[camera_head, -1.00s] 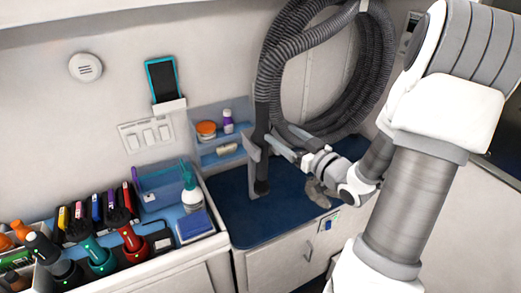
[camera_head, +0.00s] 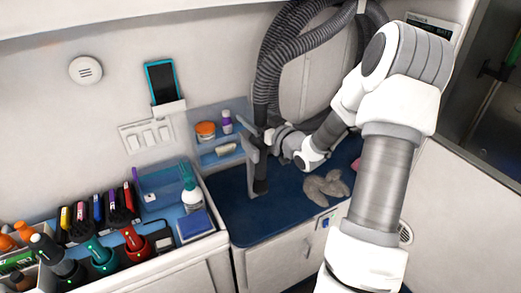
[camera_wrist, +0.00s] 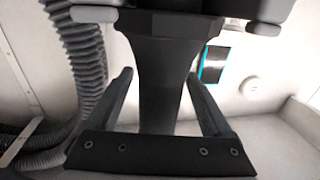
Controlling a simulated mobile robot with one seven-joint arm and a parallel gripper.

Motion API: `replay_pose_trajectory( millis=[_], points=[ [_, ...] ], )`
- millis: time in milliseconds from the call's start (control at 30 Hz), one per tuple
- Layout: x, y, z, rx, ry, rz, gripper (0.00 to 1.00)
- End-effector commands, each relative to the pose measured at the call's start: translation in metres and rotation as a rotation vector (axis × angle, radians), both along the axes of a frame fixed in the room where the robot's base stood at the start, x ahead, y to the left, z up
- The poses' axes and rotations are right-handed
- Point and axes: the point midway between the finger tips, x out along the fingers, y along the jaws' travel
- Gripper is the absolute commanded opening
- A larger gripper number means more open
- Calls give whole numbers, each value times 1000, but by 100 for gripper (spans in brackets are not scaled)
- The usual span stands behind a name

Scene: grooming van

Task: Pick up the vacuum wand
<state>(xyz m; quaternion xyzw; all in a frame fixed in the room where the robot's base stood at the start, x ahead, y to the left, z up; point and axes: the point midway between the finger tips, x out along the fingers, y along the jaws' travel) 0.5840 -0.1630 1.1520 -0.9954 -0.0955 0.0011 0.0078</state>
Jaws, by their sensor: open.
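The vacuum wand (camera_head: 260,181) is a dark upright tube over the blue counter, with a ribbed grey hose (camera_head: 277,62) rising from its top. A grey bracket (camera_head: 249,150) stands at its left side. My gripper (camera_head: 262,139) is open at the wand's upper part, coming in from the right. In the wrist view a dark column, seemingly the wand (camera_wrist: 166,95), runs up the middle between dark parts on both sides. No closed grip shows. I cannot tell whether the jaws touch the wand.
A grey, soft-looking item (camera_head: 325,187) lies on the blue counter (camera_head: 280,222) right of the wand. A small shelf (camera_head: 222,157) with an orange-lidded jar (camera_head: 205,130) is behind. A spray bottle (camera_head: 190,190) and several grooming tools stand at left. A phone (camera_head: 161,82) hangs on the wall.

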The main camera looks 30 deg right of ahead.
Motion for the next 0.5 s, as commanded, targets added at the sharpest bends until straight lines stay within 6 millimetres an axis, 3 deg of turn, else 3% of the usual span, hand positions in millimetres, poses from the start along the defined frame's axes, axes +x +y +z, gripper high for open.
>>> replay_pose_trajectory(
  millis=[167,500],
  points=[
    [0,0,0,0,0,0,85],
    [0,0,0,0,-1,0,25]
  ],
)
